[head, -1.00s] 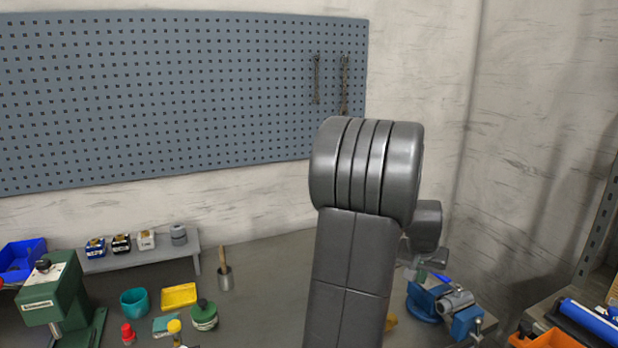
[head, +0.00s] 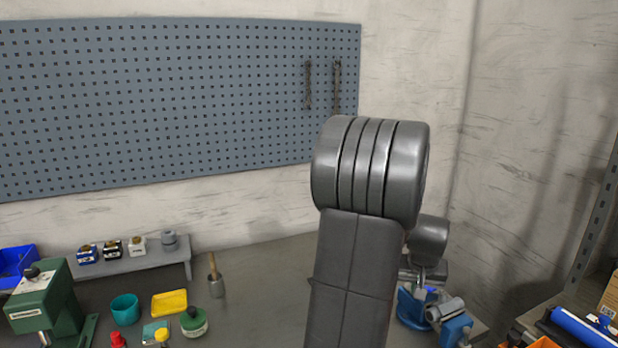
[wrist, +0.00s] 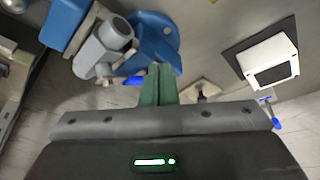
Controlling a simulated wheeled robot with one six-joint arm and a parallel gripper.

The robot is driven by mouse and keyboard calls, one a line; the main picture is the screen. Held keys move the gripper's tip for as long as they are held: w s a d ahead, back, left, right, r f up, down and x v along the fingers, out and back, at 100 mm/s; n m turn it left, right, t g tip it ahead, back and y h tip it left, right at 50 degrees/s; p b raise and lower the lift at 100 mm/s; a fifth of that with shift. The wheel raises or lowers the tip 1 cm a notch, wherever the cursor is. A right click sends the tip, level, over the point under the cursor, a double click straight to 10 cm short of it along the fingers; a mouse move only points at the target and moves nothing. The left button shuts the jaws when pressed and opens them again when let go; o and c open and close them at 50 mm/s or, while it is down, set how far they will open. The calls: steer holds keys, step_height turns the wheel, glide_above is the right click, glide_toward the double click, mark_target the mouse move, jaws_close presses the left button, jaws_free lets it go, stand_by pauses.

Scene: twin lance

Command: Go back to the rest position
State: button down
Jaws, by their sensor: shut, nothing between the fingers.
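My gripper (wrist: 158,84) shows in the wrist view with its two green fingers together and nothing between them. It hangs above the workbench, close to a blue vise (wrist: 150,35) with a grey cylindrical part. In the head view my dark grey arm rises in the middle and hides my fingers. The vise (head: 455,328) shows there too, just right of my arm and partly covered by it.
A grey shelf (head: 150,264) holds small jars. A pegboard (head: 150,110) hangs behind. A rack stands at far right.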

steer(key=s+n+y+p, duration=0.1)
steer(key=s+n+y, duration=0.1)
steer(key=s+n, duration=0.2)
steer(key=shift+s+d+n+p, duration=0.2)
steer(key=shift+n+p, duration=0.1)
steer(key=shift+n, duration=0.1)
stand_by(0.4)
steer(key=shift+a+r, duration=0.15)
steer(key=shift+a, duration=0.05)
